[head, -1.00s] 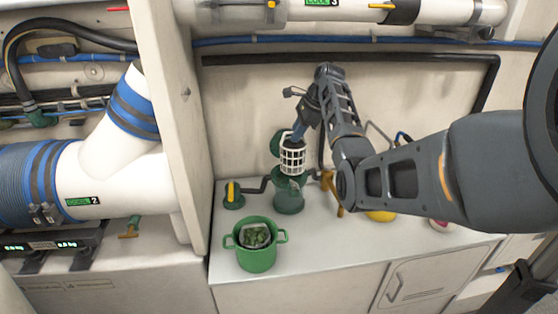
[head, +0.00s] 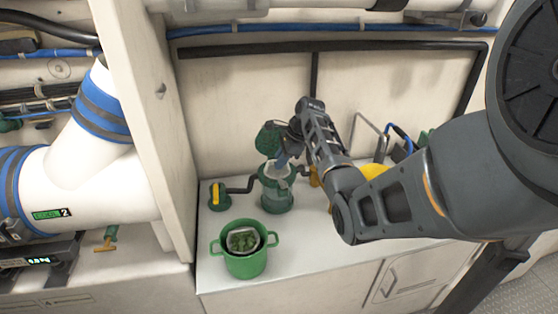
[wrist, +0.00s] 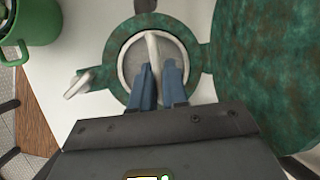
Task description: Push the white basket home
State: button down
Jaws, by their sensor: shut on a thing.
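The white basket (head: 279,172) sits down inside the round green strainer housing (head: 277,196) on the counter, with only its top showing in the head view. In the wrist view, its white rim and handle bar (wrist: 152,46) lie within the ring of the housing (wrist: 116,58). My gripper (wrist: 159,70) points down into the opening, its blue fingers shut on the handle bar of the basket. The green mottled lid (wrist: 262,75) stands open beside the housing; it also shows behind it in the head view (head: 267,139). The depth of the basket is hidden.
A green two-handled pot (head: 245,264) with leafy debris in it stands in front of the housing. A yellow-handled valve (head: 216,196) is to the left, joined by a dark pipe. A yellow object (head: 373,172) lies behind my arm.

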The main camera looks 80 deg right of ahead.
jog(key=shift+f, duration=0.55)
jog(key=c, duration=1.1)
grip_release()
jog(key=shift+r, duration=0.1)
jog(key=shift+r, duration=0.3)
jog(key=v, duration=1.2)
jog(key=shift+r, duration=0.2)
